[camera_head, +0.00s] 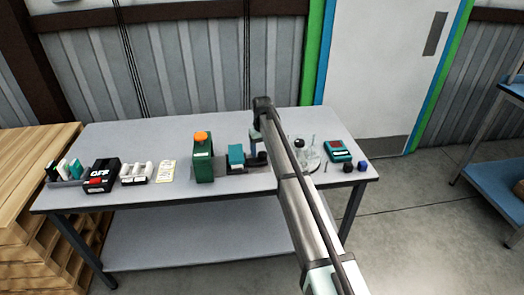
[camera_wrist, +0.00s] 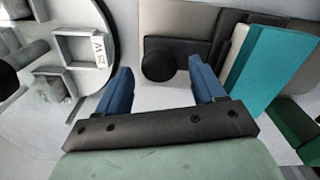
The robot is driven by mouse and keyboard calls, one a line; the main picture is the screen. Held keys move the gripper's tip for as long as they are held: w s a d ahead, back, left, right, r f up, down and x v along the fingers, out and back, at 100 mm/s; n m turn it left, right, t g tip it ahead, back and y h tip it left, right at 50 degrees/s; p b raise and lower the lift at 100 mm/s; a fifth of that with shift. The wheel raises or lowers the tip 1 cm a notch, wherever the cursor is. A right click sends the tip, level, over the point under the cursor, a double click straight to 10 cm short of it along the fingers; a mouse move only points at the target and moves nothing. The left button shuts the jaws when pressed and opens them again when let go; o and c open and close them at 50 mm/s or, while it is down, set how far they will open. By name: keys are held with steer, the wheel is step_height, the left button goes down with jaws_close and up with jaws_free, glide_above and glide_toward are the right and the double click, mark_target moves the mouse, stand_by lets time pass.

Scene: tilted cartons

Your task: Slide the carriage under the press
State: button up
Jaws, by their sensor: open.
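The dark carriage (camera_head: 237,170) sits on the table just right of the green press (camera_head: 203,165), which has an orange top. A teal block (camera_head: 236,155) stands upright on the carriage. A round black knob (camera_head: 262,158) is at the carriage's right end. In the wrist view, the carriage (camera_wrist: 185,50), knob (camera_wrist: 158,66), teal block (camera_wrist: 272,68) and part of the green press (camera_wrist: 300,120) show. My gripper (camera_wrist: 160,68) is open, its blue fingers apart with the knob appearing between their tips. I cannot tell whether they touch it. In the head view, my arm partly hides my gripper (camera_head: 257,141).
A clear round dish (camera_head: 308,160) and a teal device (camera_head: 339,151) are right of my arm, with two small knobs (camera_head: 355,166) near the edge. A black box marked OFF (camera_head: 102,176), white items (camera_head: 136,173) and a card rack (camera_head: 66,173) stand left. The table's back is mostly clear.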

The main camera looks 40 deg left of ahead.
steer(key=shift+f, duration=0.2)
steer(key=shift+c, duration=0.4)
jaws_close()
